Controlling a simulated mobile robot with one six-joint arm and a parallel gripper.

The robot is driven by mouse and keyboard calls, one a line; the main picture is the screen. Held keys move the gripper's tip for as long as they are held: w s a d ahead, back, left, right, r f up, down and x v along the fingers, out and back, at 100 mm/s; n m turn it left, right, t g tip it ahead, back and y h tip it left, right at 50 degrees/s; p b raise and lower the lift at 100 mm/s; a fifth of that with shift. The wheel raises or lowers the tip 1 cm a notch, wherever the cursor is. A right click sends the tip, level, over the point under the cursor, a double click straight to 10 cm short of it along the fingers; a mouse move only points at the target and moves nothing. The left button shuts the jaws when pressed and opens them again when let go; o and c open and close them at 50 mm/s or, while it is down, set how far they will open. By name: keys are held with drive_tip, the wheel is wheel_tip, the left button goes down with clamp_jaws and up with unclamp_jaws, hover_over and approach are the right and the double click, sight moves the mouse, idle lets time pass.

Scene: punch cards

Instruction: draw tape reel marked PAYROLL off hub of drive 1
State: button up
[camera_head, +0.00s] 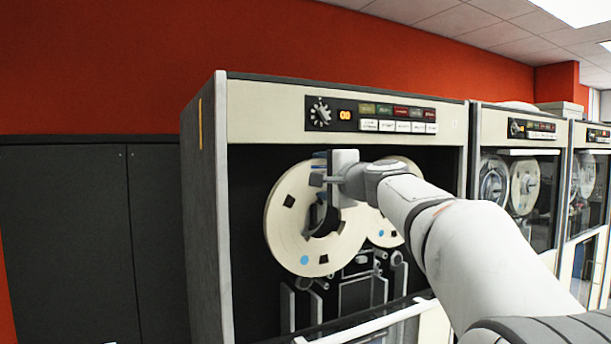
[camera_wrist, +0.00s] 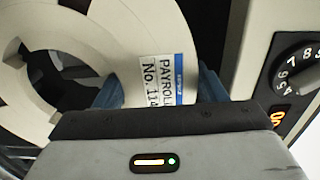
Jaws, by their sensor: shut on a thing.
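The cream tape reel (camera_head: 284,232) is at the left of the nearest drive's open bay. In the wrist view its white label with a blue edge reads PAYROLL (camera_wrist: 160,72) and a partly hidden number. My gripper (camera_head: 322,172) is shut on the reel's upper part, and its blue-grey fingers show on both sides of the label in the wrist view. The reel's face is roughly upright, and its near rim shows at the left. The hub (camera_head: 322,218) shows dark in the reel's centre opening, partly behind my gripper. I cannot tell whether reel and hub still touch.
A second cream reel (camera_head: 385,232) sits just right, partly behind my arm. The drive's control panel (camera_head: 372,115) is above. A pale bar (camera_head: 365,322) crosses below the bay. More drives (camera_head: 520,190) stand right; dark cabinets (camera_head: 65,240) stand left.

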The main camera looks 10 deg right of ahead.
drive_tip(key=shift+s, duration=0.2)
idle(0.3)
drive_tip(key=b+v, duration=0.4)
drive_tip(key=v, duration=0.6)
drive_tip(key=shift+s+d, duration=0.15)
drive_tip(key=shift+s, duration=0.25)
drive_tip(key=shift+s, duration=0.1)
idle(0.3)
